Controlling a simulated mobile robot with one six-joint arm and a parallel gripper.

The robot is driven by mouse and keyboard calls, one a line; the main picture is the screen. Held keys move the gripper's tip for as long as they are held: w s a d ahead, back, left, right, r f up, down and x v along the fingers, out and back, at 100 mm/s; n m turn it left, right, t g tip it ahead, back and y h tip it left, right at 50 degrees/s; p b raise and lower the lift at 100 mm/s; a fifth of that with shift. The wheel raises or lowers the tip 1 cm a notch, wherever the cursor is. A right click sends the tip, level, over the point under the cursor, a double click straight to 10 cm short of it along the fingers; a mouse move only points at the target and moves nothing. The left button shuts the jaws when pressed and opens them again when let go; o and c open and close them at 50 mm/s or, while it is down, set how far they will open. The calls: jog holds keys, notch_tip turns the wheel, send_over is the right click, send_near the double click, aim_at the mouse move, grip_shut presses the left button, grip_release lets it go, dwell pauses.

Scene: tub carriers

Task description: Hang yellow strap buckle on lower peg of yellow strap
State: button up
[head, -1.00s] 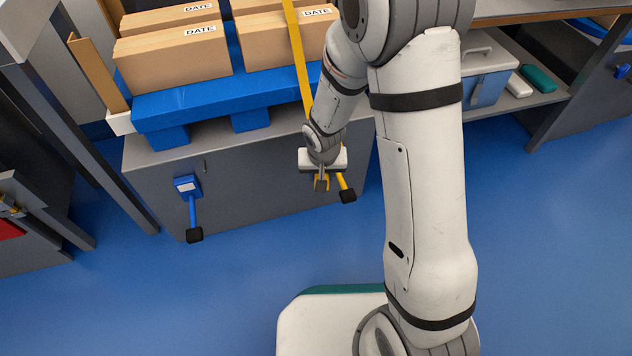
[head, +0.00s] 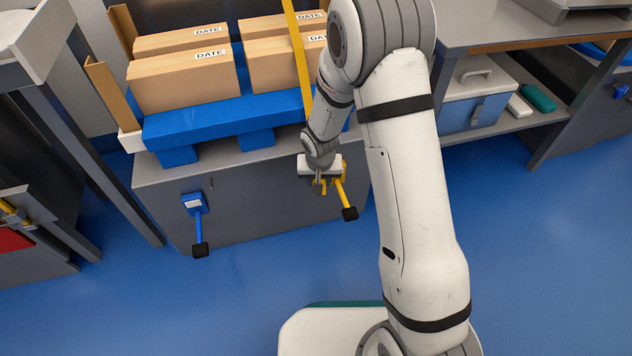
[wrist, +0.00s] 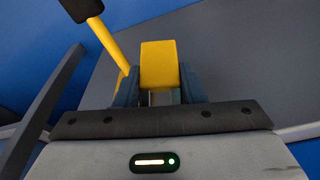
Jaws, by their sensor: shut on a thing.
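The yellow strap (head: 303,62) runs down over the boxes and goes out of sight behind my arm. My gripper (head: 318,183) is shut on the yellow strap buckle (wrist: 158,66), a yellow block between its two fingers in the wrist view. The lower yellow peg (head: 343,194) with a black end cap sticks out from the cabinet front, just right of my gripper. In the wrist view the peg (wrist: 108,42) passes left of the buckle. The peg's base is mostly hidden by my gripper. I cannot tell whether the buckle touches or surrounds the peg.
A blue peg (head: 198,225) with a black cap juts from the grey cabinet (head: 260,215) to the left. A blue pallet (head: 205,130) with cardboard boxes (head: 185,80) stands on top. A shelf with a blue case (head: 475,95) is at right.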

jog(key=shift+w+a+f+p, duration=0.15)
jog(key=shift+w+a+f, duration=0.05)
jog(key=shift+w, duration=0.55)
jog(key=shift+w+a+f+p, duration=0.1)
jog(key=shift+w+a+f, duration=0.15)
jog(key=shift+w, duration=0.45)
jog(key=shift+w+a+f+p, duration=0.15)
jog(key=shift+w+f, duration=0.05)
jog(key=shift+w, duration=0.55)
jog(key=o, duration=1.1)
jog(key=shift+o, duration=0.2)
jog(key=p+v, duration=0.3)
jog(key=v, duration=0.5)
